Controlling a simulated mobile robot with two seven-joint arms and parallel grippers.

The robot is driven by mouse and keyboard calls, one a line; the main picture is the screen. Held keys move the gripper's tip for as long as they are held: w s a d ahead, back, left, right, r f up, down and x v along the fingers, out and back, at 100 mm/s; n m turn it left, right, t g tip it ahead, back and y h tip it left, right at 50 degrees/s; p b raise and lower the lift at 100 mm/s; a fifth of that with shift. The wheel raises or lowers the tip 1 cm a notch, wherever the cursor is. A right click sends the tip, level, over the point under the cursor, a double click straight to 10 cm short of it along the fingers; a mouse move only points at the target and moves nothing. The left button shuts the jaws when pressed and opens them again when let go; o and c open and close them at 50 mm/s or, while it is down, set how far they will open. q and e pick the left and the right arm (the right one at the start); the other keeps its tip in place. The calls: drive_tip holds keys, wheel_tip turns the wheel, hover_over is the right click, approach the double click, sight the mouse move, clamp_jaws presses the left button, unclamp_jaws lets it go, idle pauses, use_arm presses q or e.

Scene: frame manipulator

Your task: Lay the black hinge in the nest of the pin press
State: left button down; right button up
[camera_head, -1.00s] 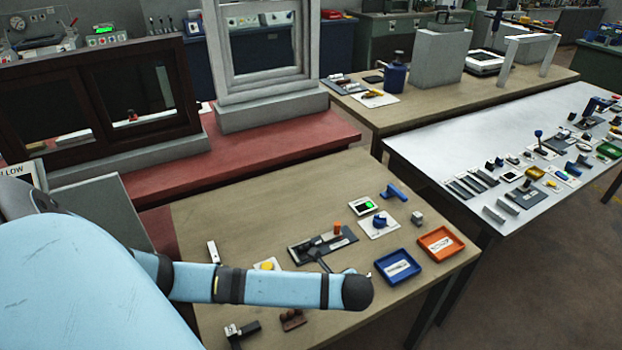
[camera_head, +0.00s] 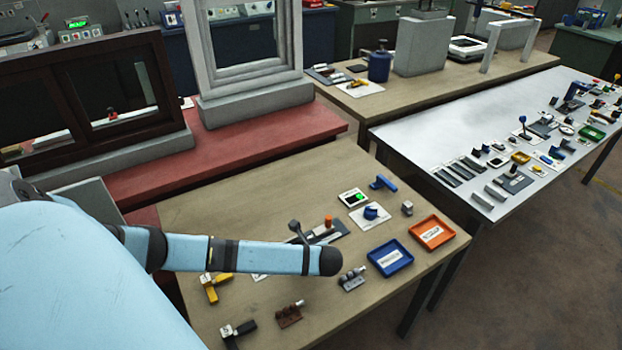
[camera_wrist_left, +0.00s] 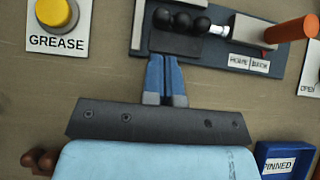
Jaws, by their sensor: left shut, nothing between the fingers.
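The black hinge (camera_wrist_left: 178,40) shows in the left wrist view, with round knuckles along its far side. It lies in the nest at the left part of the pin press (camera_wrist_left: 240,62), in line with a silver pin. The press has an orange handle (camera_wrist_left: 291,30). In the head view the press (camera_head: 338,230) is partly covered by my left arm, and the hinge cannot be made out. My left gripper (camera_wrist_left: 166,62) has blue fingers, shut and empty, with the tips close to the hinge's near edge; whether they touch is unclear. My right gripper is out of view.
A blue tray (camera_head: 404,265) and an orange tray (camera_head: 449,237) stand right of the press. A yellow GREASE button (camera_wrist_left: 56,12) is left of it. A grey hinge (camera_head: 352,280), a brown hinge (camera_head: 289,315) and a yellow piece (camera_head: 211,292) lie near the front.

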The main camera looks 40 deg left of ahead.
use_arm(q)
drive_tip(key=shift+w+a+r, duration=0.1)
drive_tip(key=shift+w+a, duration=0.1)
drive_tip(key=shift+a, duration=0.5)
drive_tip(key=shift+w+a, duration=0.2)
drive_tip(key=shift+a, duration=0.45)
drive_tip(key=shift+w+a+r+p, duration=0.1)
drive_tip(key=shift+a+r+p, duration=0.1)
drive_tip(key=shift+a+p, duration=0.3)
drive_tip(key=shift+w+a+p, duration=0.1)
drive_tip(key=shift+a+p, duration=0.1)
drive_tip(key=shift+p, duration=0.25)
drive_tip(key=shift+a+f, duration=0.15)
